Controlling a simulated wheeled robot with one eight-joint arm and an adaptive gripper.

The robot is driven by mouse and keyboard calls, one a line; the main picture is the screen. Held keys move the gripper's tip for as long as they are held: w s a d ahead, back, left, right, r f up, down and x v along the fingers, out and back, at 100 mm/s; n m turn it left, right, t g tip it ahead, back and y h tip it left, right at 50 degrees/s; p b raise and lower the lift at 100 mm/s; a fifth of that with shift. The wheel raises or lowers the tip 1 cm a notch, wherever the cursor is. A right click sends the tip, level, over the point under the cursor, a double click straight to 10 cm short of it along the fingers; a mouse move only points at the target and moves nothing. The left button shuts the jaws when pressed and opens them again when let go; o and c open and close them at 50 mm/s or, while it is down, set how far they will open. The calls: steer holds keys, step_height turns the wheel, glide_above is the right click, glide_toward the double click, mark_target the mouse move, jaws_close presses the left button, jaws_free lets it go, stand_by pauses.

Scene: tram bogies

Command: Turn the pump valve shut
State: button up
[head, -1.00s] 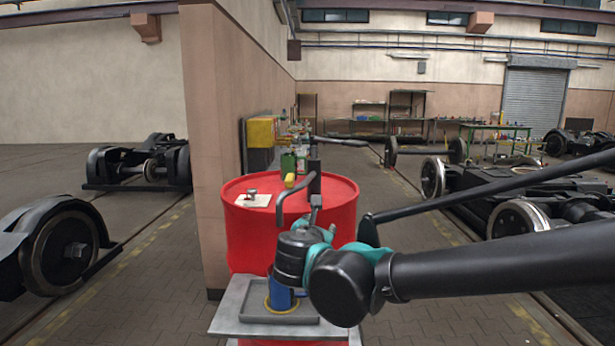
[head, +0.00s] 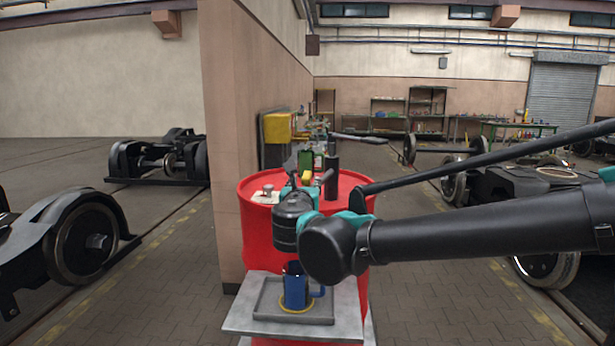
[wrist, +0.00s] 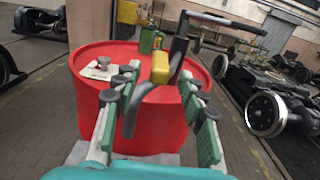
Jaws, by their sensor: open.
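A red drum (head: 262,235) carries a dark hand pump (head: 331,172) with a yellow valve handle (head: 307,177). In the wrist view the yellow handle (wrist: 160,67) lies between and just ahead of the fingertips of my gripper (wrist: 159,75). The gripper is open, with green pads on either side, and I see no clear contact. The dark curved spout (wrist: 135,108) runs down between the fingers. In the head view my wrist hides most of the fingers and spout. A blue mug (head: 295,286) stands upright on a grey tray (head: 262,316) in front of the drum.
A small light plate with a knob (head: 266,195) lies on the drum top at left. A green can (head: 305,163) shows behind the handle. A brown wall pillar (head: 222,130) stands close left of the drum. Wheeled bogies (head: 75,240) flank the floor.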

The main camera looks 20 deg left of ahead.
mark_target(307, 172)
steer(key=x, duration=0.8)
steer(key=shift+d, duration=0.1)
jaws_close()
